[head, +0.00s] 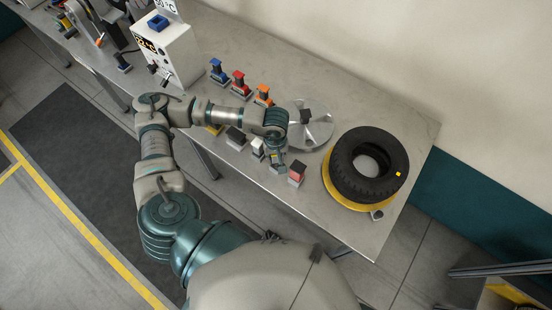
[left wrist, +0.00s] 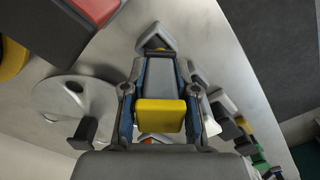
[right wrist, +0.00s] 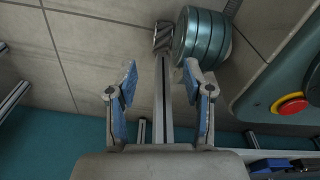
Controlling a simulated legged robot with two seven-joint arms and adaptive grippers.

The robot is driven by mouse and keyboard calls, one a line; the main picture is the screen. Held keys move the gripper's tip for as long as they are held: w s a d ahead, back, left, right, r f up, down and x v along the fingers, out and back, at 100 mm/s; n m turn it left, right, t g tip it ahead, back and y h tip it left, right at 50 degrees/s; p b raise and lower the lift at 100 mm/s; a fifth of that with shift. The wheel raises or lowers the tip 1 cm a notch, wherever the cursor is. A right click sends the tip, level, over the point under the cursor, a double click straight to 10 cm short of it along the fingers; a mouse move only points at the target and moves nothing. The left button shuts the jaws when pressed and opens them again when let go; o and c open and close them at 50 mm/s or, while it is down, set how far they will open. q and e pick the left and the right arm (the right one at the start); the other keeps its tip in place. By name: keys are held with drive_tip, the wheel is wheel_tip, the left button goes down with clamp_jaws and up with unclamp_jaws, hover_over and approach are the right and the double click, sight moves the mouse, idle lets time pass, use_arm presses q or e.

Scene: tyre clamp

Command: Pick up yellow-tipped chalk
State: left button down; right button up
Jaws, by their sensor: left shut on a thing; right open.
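My left gripper (head: 277,162) is over the front of the steel table. In the left wrist view its two blue-padded fingers (left wrist: 158,88) are shut on the yellow-tipped chalk (left wrist: 160,115), a grey body with a yellow block end facing the camera. In the head view the gripper hides most of it, and I cannot tell how far it is above the table. My right gripper (right wrist: 163,95) is open and empty in the right wrist view, over the floor, and does not show in the head view.
A black tyre (head: 368,165) lies on a yellow ring to the right. A round metal disc (head: 308,128) lies behind the gripper. A red-topped block (head: 297,172) and a white-topped one (head: 257,150) stand close by. Blue, red and orange pieces (head: 239,85) stand farther back, near a white control box (head: 170,50).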

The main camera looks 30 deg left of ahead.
use_arm(q)
drive_tip(key=shift+s+d+r, duration=0.3)
drive_tip(key=shift+s, duration=0.2)
drive_tip(key=shift+s+d+r, duration=0.25)
drive_tip(key=shift+s+d, duration=0.05)
drive_tip(key=shift+s, duration=0.15)
drive_tip(key=s+d+r+b, duration=0.1)
drive_tip(key=s+d, duration=0.8)
drive_tip(key=s, duration=0.1)
drive_tip(key=shift+r, duration=0.25)
use_arm(e)
drive_tip(key=w, duration=0.1)
drive_tip(key=w+r, duration=0.1)
drive_tip(key=w, duration=0.1)
drive_tip(key=w+r, duration=0.1)
drive_tip(key=shift+w+a, duration=0.2)
drive_tip(key=shift+w, duration=0.1)
use_arm(q)
drive_tip(key=shift+d, duration=0.1)
